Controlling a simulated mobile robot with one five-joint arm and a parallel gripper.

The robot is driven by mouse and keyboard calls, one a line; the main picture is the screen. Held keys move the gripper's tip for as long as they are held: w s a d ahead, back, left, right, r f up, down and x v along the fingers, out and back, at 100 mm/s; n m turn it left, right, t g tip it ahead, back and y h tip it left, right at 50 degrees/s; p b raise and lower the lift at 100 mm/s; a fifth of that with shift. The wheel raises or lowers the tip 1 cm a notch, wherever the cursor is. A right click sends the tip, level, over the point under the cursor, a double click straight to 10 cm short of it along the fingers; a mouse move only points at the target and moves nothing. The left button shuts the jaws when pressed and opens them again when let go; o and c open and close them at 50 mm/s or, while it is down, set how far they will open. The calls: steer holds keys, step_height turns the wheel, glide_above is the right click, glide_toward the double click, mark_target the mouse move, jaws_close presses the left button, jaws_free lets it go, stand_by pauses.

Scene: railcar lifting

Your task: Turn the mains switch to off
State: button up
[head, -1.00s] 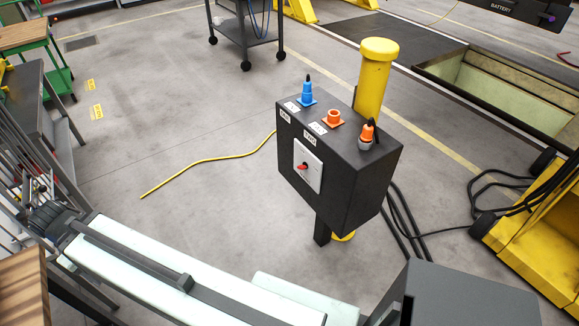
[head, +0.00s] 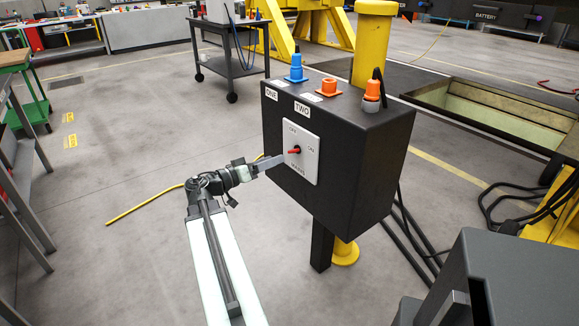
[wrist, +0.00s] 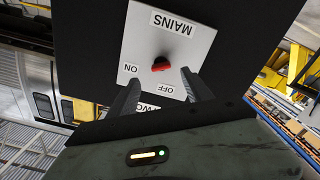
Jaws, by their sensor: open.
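The mains switch is a red knob (head: 294,150) on a pale square plate (head: 302,165) on the front of a black box. The plate reads OFF at the top, ON at the right and MAINS below. My gripper (head: 279,160) reaches in from the left, its tip close to the plate's left side. In the wrist view, the plate appears upside down. The red knob (wrist: 161,66) lies just beyond my open fingers (wrist: 161,78), between their tips. The fingers look apart from it. I cannot tell surely which label the knob points at.
The black box (head: 365,175) stands on a post before a yellow bollard (head: 374,50). Blue (head: 296,70) and orange (head: 329,87) connectors sit on its top. Black cables run on the right near yellow equipment. A yellow cable (head: 145,207) lies on the otherwise open floor at left.

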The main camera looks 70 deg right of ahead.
mark_target(290, 152)
steer(key=x, duration=0.7)
steer(key=shift+s+d+r, duration=0.15)
steer(key=shift+d, duration=0.15)
